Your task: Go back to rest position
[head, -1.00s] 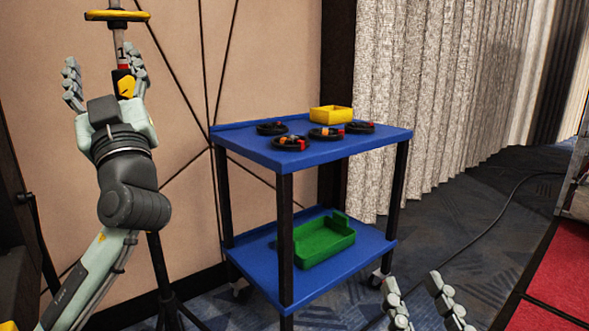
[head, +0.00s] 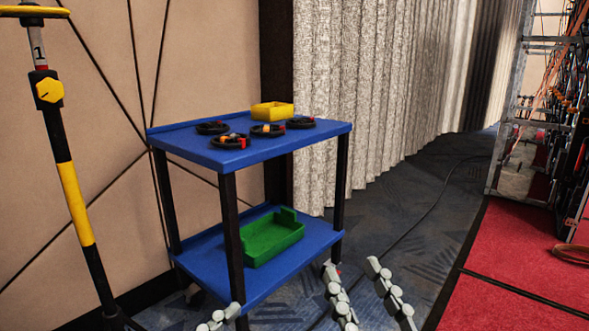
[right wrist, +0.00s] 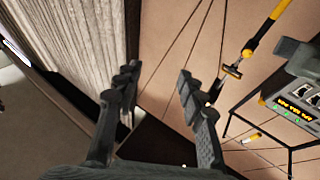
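My right gripper (head: 364,285) is at the bottom of the head view, right of the blue cart, with its two fingers apart and nothing between them. The right wrist view also shows it open and empty (right wrist: 158,82). A part of my left gripper (head: 218,318) shows at the bottom edge of the head view, in front of the cart; the rest is cut off, so its opening cannot be told. A black and yellow pole stand (head: 72,195) with a yellow knob and a yellow disc on top stands at the left, clear of both grippers.
The blue cart (head: 190,150) carries several black round items and a yellow bin (head: 272,111) on top, and a green tray (head: 272,240) below. A grey curtain hangs behind. A cable crosses the carpet. Red flooring (head: 520,255) and a rack with cables (head: 565,120) are at the right.

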